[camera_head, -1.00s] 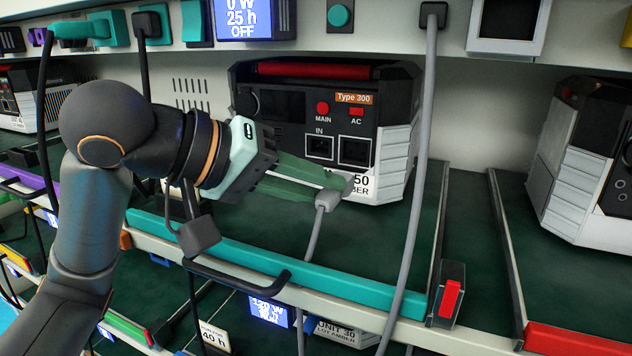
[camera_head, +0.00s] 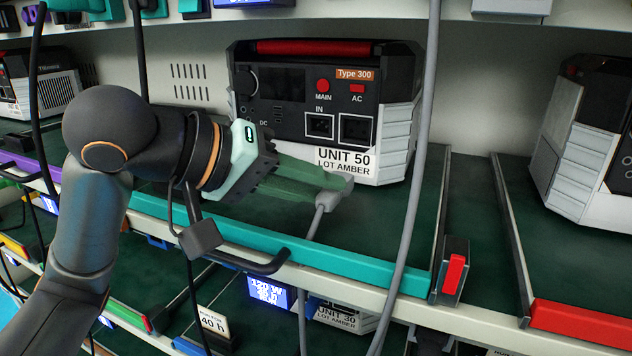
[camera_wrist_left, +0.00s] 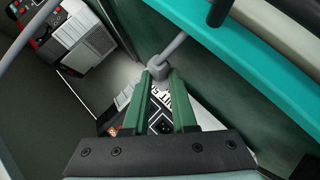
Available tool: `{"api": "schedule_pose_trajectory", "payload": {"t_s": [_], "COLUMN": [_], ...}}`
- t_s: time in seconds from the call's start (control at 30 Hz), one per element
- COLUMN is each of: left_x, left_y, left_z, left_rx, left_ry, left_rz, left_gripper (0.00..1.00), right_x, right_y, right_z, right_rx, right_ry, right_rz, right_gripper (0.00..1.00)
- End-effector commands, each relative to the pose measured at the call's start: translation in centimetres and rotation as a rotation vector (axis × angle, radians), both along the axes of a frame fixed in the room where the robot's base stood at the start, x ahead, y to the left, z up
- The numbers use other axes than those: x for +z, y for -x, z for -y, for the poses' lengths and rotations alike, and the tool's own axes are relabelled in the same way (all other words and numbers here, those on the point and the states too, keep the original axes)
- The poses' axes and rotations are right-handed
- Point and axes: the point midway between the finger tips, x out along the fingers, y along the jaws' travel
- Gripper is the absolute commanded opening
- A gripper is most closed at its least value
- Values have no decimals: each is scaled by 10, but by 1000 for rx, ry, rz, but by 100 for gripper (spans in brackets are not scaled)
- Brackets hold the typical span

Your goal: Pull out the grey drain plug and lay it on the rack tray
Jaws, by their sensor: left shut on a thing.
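My left gripper (camera_head: 340,186) is shut on the grey drain plug (camera_head: 328,198), low in front of the unit labelled UNIT 50 (camera_head: 408,125). In the left wrist view the plug (camera_wrist_left: 158,70) sits between the tips of the green fingers, with its grey cable running up and right. The plug is apart from the unit. The unit's IN socket (camera_head: 319,125) and the larger socket beside it (camera_head: 355,130) look empty. The rack tray (camera_head: 465,215) is a dark green surface under the unit, with a teal front edge (camera_head: 340,270). My right gripper is not in view.
A thick grey cable (camera_head: 414,180) hangs in front of the unit's right side. A black handle (camera_head: 250,264) and a red switch (camera_head: 454,273) are on the tray front. Another unit (camera_head: 580,150) stands at the right. Bare tray lies in front of UNIT 50.

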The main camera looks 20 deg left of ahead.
Motion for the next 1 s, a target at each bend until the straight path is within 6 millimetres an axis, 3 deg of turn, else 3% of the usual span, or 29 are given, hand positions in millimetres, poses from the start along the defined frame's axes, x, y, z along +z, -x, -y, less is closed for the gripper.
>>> {"api": "schedule_pose_trajectory", "payload": {"t_s": [0.37,0.4,0.7,1.0], "left_x": [-4,-4,-4,-2], "left_y": [0,0,0,3], "left_z": [0,0,0,-3], "left_rx": [1,1,0,0], "left_ry": [0,0,0,-1], "left_rz": [1,1,0,0], "left_gripper": [0,27,60,60], "right_x": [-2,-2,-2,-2], "right_y": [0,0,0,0], "right_z": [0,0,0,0], "right_rx": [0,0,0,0], "right_ry": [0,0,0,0], "right_rz": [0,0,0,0], "right_gripper": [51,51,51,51]}}
